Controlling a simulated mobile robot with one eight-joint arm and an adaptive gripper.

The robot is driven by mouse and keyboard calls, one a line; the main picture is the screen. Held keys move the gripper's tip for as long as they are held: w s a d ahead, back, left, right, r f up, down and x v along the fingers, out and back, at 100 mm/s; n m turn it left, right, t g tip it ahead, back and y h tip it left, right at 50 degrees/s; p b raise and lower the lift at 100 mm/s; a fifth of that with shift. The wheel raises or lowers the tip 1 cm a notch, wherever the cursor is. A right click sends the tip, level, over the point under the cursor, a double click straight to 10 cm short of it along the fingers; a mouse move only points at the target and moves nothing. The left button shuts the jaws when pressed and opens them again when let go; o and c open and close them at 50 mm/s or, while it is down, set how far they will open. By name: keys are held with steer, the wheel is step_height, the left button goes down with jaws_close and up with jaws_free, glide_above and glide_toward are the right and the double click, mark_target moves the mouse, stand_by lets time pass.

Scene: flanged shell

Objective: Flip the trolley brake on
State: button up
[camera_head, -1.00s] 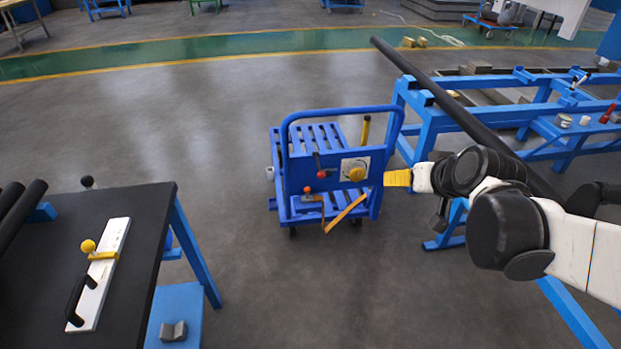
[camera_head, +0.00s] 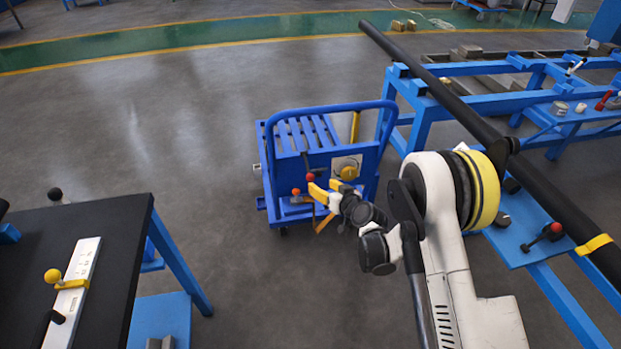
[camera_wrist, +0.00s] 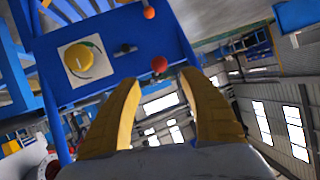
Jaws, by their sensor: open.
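The blue trolley (camera_head: 322,157) stands on the grey floor in the middle of the head view. Its panel carries a lever with a red ball (camera_head: 310,177), an orange ball (camera_head: 296,191) and a yellow round knob on a white plate (camera_head: 347,170). In the wrist view the red ball (camera_wrist: 159,64) lies just beyond and between my fingertips, with the orange ball (camera_wrist: 149,12) and the yellow knob (camera_wrist: 79,60) farther off. My gripper (camera_head: 322,190) has yellow fingers, open and empty, close in front of the panel. Which lever is the brake I cannot tell.
A blue frame (camera_head: 420,125) bearing a long dark pipe (camera_head: 440,90) stands right of the trolley. A black-topped table (camera_head: 110,225) with a white bar (camera_head: 75,285) is at the left. The floor between table and trolley is clear.

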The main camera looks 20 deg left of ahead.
mark_target(313, 179)
steer(key=b+x, duration=0.3)
steer(key=x, duration=0.6)
steer(key=shift+f, duration=0.1)
steer(key=shift+w+a, duration=0.25)
steer(key=shift+w, duration=0.05)
steer(key=shift+c, duration=0.5)
jaws_close()
